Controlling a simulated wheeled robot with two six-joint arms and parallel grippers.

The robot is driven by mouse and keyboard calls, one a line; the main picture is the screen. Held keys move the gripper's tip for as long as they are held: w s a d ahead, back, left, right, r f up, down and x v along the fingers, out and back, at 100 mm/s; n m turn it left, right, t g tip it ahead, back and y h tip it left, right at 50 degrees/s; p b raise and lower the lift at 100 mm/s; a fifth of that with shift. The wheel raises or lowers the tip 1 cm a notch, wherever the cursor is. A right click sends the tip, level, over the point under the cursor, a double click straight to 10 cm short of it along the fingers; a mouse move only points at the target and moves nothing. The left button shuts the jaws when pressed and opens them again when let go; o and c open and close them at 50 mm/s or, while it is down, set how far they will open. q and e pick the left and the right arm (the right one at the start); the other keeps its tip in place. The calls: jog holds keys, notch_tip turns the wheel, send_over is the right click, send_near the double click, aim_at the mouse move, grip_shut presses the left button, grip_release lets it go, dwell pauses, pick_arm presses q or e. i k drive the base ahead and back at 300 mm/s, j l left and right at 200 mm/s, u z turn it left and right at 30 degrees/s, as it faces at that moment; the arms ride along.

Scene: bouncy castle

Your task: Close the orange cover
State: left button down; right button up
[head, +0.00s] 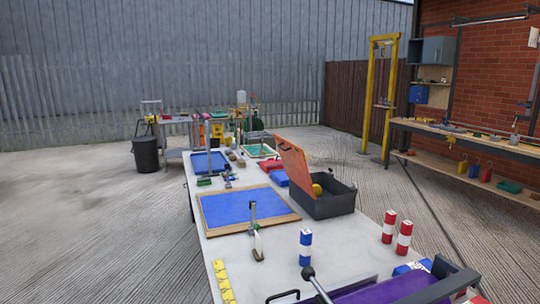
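The orange cover (294,165) is a flat panel on the left side of a dark grey open box (328,205). The cover stands raised and leans a little to the left, so the box's top is open. A yellow round thing (317,189) shows inside the box; the rest of the inside is hidden by the walls and cover. The box stands on the right edge side of a long white table (250,270). Neither of my grippers is in view.
A blue panel in a wooden frame (240,208) lies left of the box. Red-and-white blocks (389,226) and a blue-and-white block (305,247) stand nearer. A purple item with dark handles (385,291) fills the front right. A workbench (465,140) is at right.

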aim_at(292, 158)
jog(key=i+j+z, duration=0.2)
jog(key=j+z, duration=0.25)
jog(key=j, duration=0.45)
jog(key=j+z, duration=0.45)
jog(key=j, duration=0.45)
jog(key=j+z, duration=0.45)
jog(key=j, duration=0.5)
